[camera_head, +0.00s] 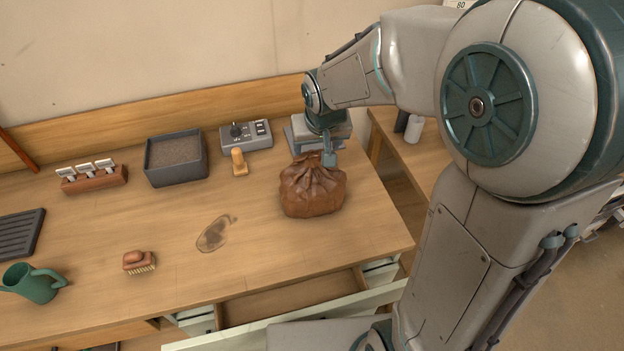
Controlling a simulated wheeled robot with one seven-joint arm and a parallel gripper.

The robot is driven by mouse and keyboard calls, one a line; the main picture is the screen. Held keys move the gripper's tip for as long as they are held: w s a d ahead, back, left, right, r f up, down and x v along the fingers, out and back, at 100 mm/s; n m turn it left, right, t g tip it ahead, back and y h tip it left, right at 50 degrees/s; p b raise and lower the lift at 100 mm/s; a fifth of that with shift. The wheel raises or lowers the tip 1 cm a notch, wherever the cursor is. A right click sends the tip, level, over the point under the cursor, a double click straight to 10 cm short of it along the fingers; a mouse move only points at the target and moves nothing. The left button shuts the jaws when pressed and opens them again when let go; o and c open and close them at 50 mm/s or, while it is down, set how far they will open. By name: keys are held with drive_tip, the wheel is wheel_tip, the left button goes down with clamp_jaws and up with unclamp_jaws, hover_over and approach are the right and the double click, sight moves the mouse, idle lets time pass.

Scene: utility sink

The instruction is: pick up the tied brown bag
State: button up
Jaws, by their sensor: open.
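The tied brown bag (312,192) stands upright on the right part of the wooden worktop, with a gathered, creased top. My gripper (328,160) is directly above and at the bag's gathered neck, pointing down. One finger shows at the neck's right side; the rest of the jaws is hidden or too small to make out. The gripper is open, and I cannot tell whether it touches the bag. The bag rests on the worktop.
Behind the bag are grey stacked items (300,138) and a grey control box (246,135). A dark bin (176,160), a wooden stamp-like piece (239,162), a brush (139,262) and a green watering can (33,283) stand left. An open drawer (290,300) juts out in front.

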sight(312, 152)
drive_tip(key=shift+a+p+x, duration=0.2)
drive_tip(key=shift+p+x, duration=0.15)
drive_tip(key=shift+x, duration=1.1)
drive_tip(key=shift+a+p+x, duration=0.2)
drive_tip(key=shift+p+x, duration=0.15)
drive_tip(key=shift+x, duration=1.05)
drive_tip(key=shift+w, duration=0.1)
clamp_jaws()
drive_tip(key=shift+w+r, duration=0.1)
drive_tip(key=shift+r, duration=0.1)
